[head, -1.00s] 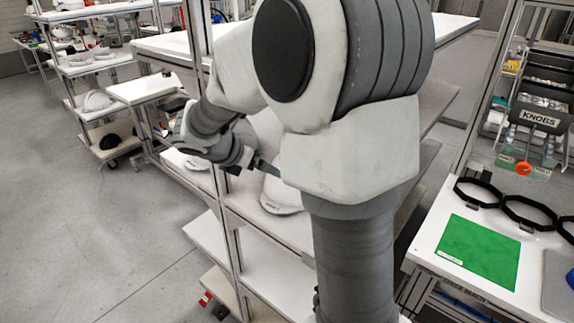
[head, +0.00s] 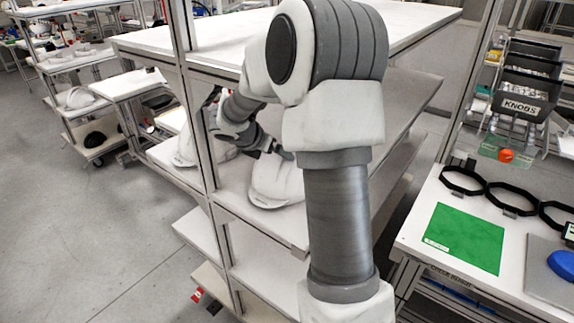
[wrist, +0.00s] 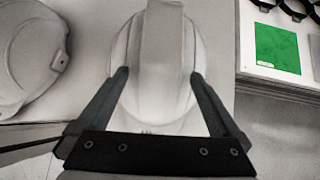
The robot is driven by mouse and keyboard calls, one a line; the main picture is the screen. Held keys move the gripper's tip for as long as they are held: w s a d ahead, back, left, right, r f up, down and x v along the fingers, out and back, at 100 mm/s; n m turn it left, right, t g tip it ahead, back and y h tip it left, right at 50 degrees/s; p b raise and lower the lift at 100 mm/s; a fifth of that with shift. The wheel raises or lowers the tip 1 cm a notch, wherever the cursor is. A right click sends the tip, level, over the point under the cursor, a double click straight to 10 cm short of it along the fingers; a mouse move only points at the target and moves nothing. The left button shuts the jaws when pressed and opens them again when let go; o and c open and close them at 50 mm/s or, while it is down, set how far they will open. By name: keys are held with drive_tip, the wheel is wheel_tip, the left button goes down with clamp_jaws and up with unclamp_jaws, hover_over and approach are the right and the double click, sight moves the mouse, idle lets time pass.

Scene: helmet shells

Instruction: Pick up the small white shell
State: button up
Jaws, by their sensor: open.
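A white helmet shell (head: 276,180) sits on the middle shelf of the rack in the head view, with my arm partly in front of it. In the wrist view the same shell (wrist: 154,95) lies between the two fingers of my open gripper (wrist: 159,78), one finger near each side. I cannot tell whether the fingers touch it. A second white shell (wrist: 30,52) is at the left of the wrist view, partly cut off, and looks wider. It also shows further left on the shelf in the head view (head: 187,150), partly behind a post.
The rack post (head: 196,110) stands left of my arm, and a top shelf (head: 400,22) lies above. At right, a workbench holds a green mat (head: 464,238), black rings (head: 510,197) and a bin labelled KNOBS (head: 524,105). The floor at left is clear.

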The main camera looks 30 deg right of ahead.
clamp_jaws()
idle(0.5)
drive_tip(key=shift+r, duration=0.1)
